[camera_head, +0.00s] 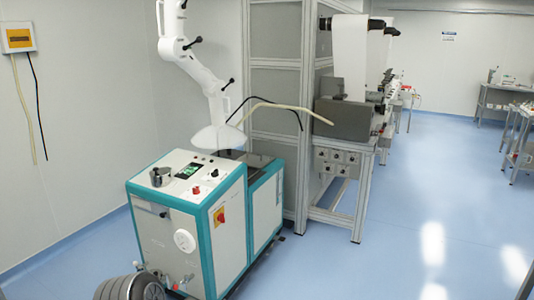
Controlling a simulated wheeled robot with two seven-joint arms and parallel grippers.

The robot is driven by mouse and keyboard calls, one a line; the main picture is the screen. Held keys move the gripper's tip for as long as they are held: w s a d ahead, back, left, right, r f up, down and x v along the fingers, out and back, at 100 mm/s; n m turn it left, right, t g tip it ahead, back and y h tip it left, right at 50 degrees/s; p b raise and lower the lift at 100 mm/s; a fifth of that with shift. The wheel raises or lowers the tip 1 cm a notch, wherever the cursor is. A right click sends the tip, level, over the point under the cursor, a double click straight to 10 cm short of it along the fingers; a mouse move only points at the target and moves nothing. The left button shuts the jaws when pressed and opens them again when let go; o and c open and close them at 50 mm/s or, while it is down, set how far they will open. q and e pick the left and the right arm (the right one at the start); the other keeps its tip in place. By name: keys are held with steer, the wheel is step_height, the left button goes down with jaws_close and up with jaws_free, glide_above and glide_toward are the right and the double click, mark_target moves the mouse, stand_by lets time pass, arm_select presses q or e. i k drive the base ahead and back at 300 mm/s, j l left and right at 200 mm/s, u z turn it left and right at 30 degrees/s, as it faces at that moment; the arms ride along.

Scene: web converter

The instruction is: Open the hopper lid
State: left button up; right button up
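A white and teal machine cabinet (222,232) stands on the floor left of centre. Its white top carries a green-lit display (188,170), red buttons and a small grey metal part (160,176). Behind this panel is a lower section with a dark top (262,167), partly hidden by the panel and the hood above. I cannot tell for certain which part is the hopper lid, or whether it is open.
A white jointed extraction arm (200,68) ends in a hood (218,138) over the cabinet. A grey ribbed cylindrical object (130,286) is at the bottom left. A metal frame (303,120) and grey machine (343,118) stand to the right. Blue floor (440,190) is clear at right.

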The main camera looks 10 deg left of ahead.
mark_target(252, 160)
steer(key=i, duration=4.5)
